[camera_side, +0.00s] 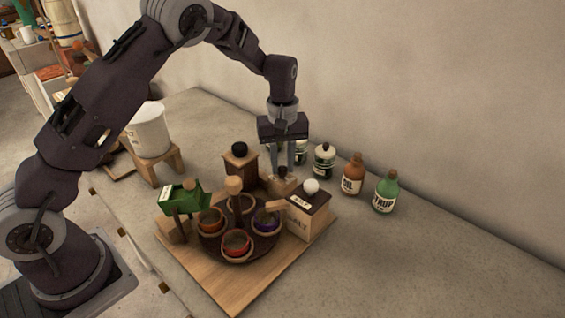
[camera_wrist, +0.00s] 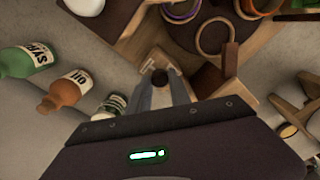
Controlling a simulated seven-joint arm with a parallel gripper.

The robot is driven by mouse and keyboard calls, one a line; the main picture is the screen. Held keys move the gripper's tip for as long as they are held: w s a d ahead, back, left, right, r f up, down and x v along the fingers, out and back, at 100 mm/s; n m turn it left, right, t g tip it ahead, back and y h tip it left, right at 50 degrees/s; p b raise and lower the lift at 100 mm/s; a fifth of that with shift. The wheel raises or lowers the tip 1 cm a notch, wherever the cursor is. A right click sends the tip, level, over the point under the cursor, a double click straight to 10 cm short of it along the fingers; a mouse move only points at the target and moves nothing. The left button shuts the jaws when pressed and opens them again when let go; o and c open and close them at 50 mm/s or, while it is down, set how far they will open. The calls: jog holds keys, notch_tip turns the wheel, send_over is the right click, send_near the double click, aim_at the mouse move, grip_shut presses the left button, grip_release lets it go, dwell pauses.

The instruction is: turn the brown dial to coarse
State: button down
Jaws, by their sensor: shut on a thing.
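My gripper (camera_side: 283,168) points straight down at the back of the wooden board. Its fingers are closed around the small dark brown dial (camera_side: 282,171), which sits on a low wooden block (camera_side: 284,186). In the wrist view, the dial (camera_wrist: 160,76) shows between the two fingertips (camera_wrist: 160,88). The fingers hide part of the dial. No pointer or coarse mark can be read in either view.
The board (camera_side: 236,290) carries a dark round tray with several bowls, a green scoop-like box (camera_side: 184,197), a wooden box with a black knob (camera_side: 240,164), and a dark-topped, white-knobbed box (camera_side: 306,218) close by. Bottles (camera_side: 386,192) stand along the wall.

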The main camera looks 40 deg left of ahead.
aim_at(282, 168)
jog(key=shift+n, duration=0.4)
jog(key=c, duration=1.2)
grip_release()
jog(key=shift+r, duration=0.1)
notch_tip(282, 168, up, 6)
jog(key=shift+r, duration=0.5)
